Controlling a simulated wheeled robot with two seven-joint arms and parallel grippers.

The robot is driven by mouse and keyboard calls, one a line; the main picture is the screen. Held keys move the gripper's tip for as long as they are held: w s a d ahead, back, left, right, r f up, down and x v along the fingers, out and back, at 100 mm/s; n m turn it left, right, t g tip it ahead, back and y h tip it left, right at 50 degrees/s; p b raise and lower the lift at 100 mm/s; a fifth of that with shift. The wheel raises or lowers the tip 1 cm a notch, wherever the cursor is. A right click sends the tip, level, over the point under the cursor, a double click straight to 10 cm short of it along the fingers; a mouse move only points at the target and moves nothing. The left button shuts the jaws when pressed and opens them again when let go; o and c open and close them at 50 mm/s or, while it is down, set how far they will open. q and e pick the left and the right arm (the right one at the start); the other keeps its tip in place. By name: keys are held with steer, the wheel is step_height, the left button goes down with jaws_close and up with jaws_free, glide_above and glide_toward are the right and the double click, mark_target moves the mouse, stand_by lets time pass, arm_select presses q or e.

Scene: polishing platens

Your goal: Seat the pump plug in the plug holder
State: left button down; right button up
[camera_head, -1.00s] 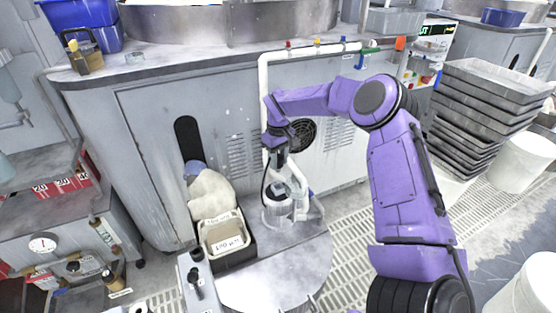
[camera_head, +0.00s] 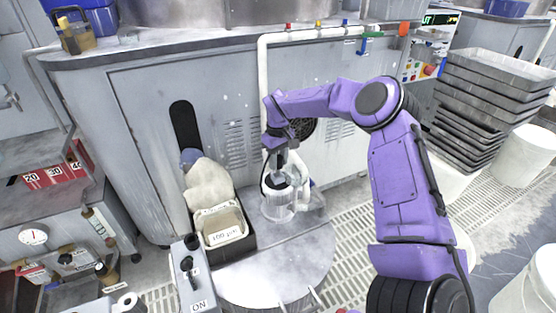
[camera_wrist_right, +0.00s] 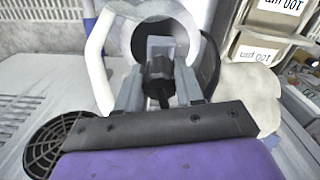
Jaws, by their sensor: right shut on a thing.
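My right gripper (camera_head: 280,170) is over a pale round vessel (camera_head: 279,209) on the floor platform in front of the grey cabinet. In the right wrist view its two grey fingers (camera_wrist_right: 159,88) are shut on a dark, blocky piece, which I take to be the pump plug (camera_wrist_right: 157,72). A grey block (camera_wrist_right: 160,47) stands just beyond the plug, in front of a dark round opening (camera_wrist_right: 188,42). I cannot tell which part is the plug holder, or whether the plug touches it. My left gripper is not in view.
A white pipe (camera_head: 263,90) runs down close to the gripper, and a pale hose (camera_wrist_right: 94,52) curves beside it in the wrist view. A black-edged box (camera_head: 222,222) with a pale bag stands left. Stacked trays (camera_head: 490,105) stand right.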

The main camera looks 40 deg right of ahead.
mark_target(278, 167)
steer(key=shift+b, duration=0.3)
stand_by(0.6)
steer(key=shift+b, duration=0.35)
stand_by(0.3)
steer(key=shift+f+b, duration=0.15)
steer(key=shift+b, duration=0.15)
stand_by(0.3)
steer(key=shift+f+b, duration=0.3)
steer(key=shift+b, duration=0.05)
steer(key=shift+f+b, duration=1.2)
steer(key=shift+b, duration=0.05)
